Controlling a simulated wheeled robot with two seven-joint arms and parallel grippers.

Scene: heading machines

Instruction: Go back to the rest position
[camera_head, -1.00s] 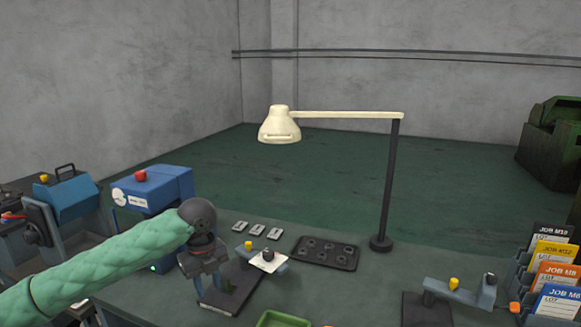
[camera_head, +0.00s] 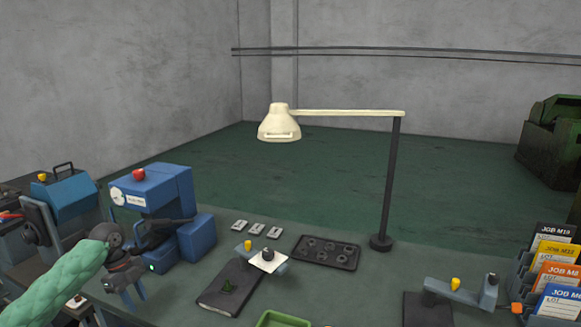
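My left gripper (camera_head: 126,296) is at the lower left of the head view, on the end of my green-sleeved arm, in front of the blue machine (camera_head: 160,190) with a red button. Its fingers point down and I see nothing between them, but their gap is too small to judge. My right gripper is not in view.
A cream lamp (camera_head: 280,124) stands on the bench on a dark post. Behind the plate are a fixture with a white card (camera_head: 268,261) and a dark tray (camera_head: 326,252). A green bin (camera_head: 283,319) is at the front. Job cards (camera_head: 556,274) stand at the right.

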